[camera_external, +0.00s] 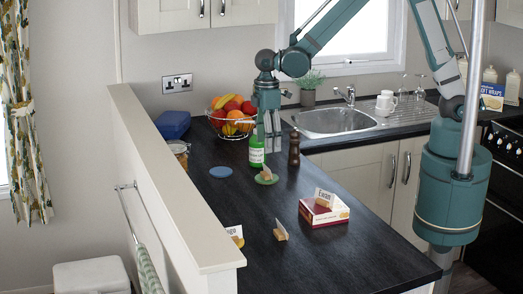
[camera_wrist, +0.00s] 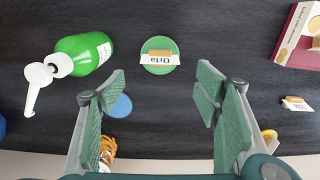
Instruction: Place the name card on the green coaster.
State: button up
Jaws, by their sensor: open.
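A name card reading "Orla" (camera_wrist: 158,61), in a small wooden holder, stands on the green coaster (camera_wrist: 160,42) in the wrist view. In the external view the same card (camera_external: 267,173) and the green coaster (camera_external: 272,181) are on the dark worktop, below my gripper (camera_external: 272,150). In the wrist view my gripper (camera_wrist: 162,75) is open and empty. Its fingers are apart, left and right of the card, and not touching it. Other name cards stand elsewhere: "Evan" (camera_external: 325,197) on a box, one edge-on (camera_external: 281,231), and one at the front left (camera_external: 234,231).
A green pump bottle (camera_external: 256,151) stands close to my gripper, with a pepper mill (camera_external: 294,150) to its right. A blue coaster (camera_external: 221,172), a red box (camera_external: 322,214), a fruit bowl (camera_external: 222,128) and a jar (camera_external: 180,152) are around. The front right worktop is clear.

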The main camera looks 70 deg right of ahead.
jog(key=shift+r, duration=1.05)
jog(key=shift+d+r, duration=0.1)
jog(key=s+d+r+m+t, duration=0.4)
jog(key=s+d+r, duration=0.8)
jog(key=r, duration=0.4)
jog(key=s+d+r+m+t, duration=0.2)
jog(key=s+d+m, duration=0.3)
jog(key=s+d, duration=0.5)
jog(key=shift+s+d+r+t, duration=0.35)
jog(key=shift+s+t, duration=0.25)
jog(key=shift+s, duration=1.25)
